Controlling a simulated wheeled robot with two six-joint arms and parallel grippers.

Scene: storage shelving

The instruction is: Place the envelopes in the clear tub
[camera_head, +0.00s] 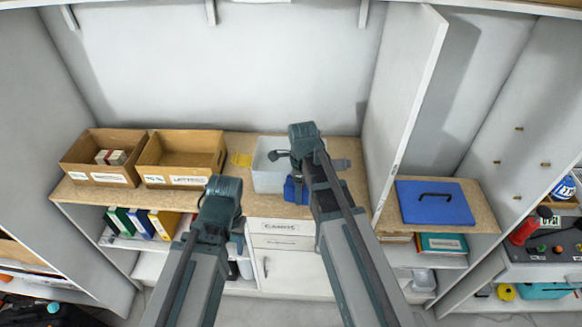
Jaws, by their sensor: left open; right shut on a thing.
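The clear tub (262,181) stands on the wooden shelf top at the middle, partly behind my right gripper.
Two labelled cardboard bins (184,155) stand left of the tub; the left one holds small boxes (111,157). A blue object (296,190) is at the tub's front right.

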